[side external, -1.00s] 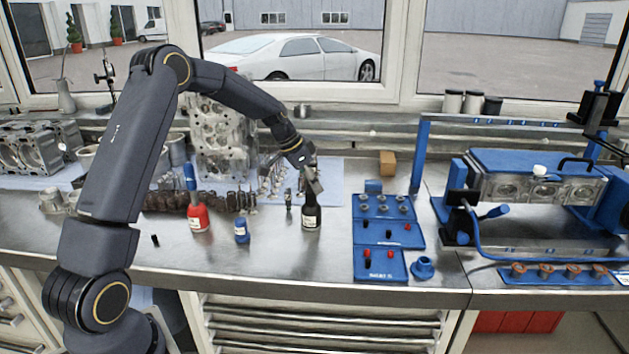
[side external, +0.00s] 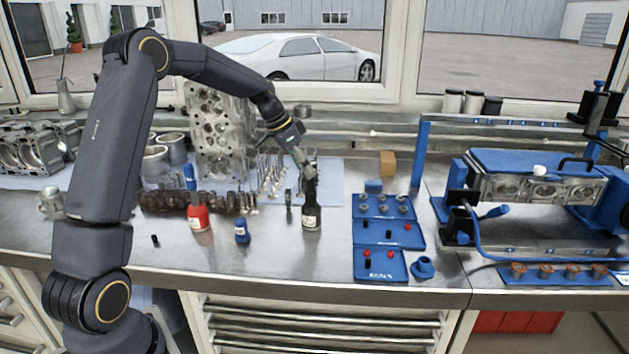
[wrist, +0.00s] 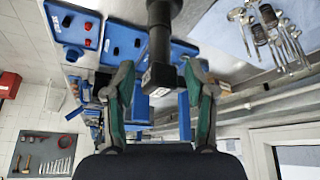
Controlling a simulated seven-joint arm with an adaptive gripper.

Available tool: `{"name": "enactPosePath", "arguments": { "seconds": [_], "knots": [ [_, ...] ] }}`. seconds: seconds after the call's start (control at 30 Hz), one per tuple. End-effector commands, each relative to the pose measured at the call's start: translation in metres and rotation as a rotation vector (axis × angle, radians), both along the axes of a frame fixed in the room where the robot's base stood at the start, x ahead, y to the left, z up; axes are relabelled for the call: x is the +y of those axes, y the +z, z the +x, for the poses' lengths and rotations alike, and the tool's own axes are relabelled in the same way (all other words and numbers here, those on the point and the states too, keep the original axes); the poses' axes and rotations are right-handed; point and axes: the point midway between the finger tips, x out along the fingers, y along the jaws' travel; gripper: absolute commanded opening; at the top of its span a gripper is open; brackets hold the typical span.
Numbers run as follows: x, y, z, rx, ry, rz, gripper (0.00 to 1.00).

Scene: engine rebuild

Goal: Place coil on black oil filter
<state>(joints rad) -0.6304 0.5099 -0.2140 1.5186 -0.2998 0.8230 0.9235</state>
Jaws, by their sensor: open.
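My gripper (side external: 299,156) is open, beside the upper part of a dark bottle-like item (side external: 311,212) with a pale label, which stands upright on the steel bench. In the wrist view my gripper (wrist: 158,72) has its green-grey fingers apart. The dark item's narrow stem (wrist: 160,42) shows between or just beyond them, with a gap on each side; exact depth is unclear. I cannot tell which thing is the coil. Two dark cylinders (side external: 473,103) stand on the back ledge beside a paler one; I cannot tell whether either is the oil filter.
A red bottle (side external: 198,218) and a small blue bottle (side external: 242,231) stand left of the dark item. Blue trays (side external: 380,235) with small parts lie to its right. Valves (side external: 272,175) and a cylinder head (side external: 217,130) stand behind. The front bench edge is clear.

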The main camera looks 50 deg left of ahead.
Motion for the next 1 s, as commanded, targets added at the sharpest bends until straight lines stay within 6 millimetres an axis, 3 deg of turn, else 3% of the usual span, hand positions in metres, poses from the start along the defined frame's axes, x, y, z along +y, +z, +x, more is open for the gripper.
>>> {"name": "enactPosePath", "arguments": {
  "seconds": [0.13, 0.37, 0.47, 0.53, 0.67, 0.8, 0.9, 1.0],
  "knots": [
    [0.005, 0.03, -0.013, -0.002, 0.001, 0.001, 0.55],
    [0.006, 0.053, -0.025, 0.002, 0.0, 0.001, 0.55],
    [-0.013, 0.066, -0.036, 0.011, 0.005, 0.016, 0.55],
    [-0.039, 0.079, -0.053, 0.023, 0.02, 0.034, 0.55],
    [-0.101, 0.102, -0.111, 0.036, 0.08, 0.074, 0.55],
    [-0.149, 0.107, -0.189, 0.014, 0.167, 0.087, 0.55],
    [-0.166, 0.097, -0.236, -0.009, 0.221, 0.071, 0.55],
    [-0.175, 0.084, -0.27, -0.028, 0.26, 0.047, 0.55]
  ]
}}
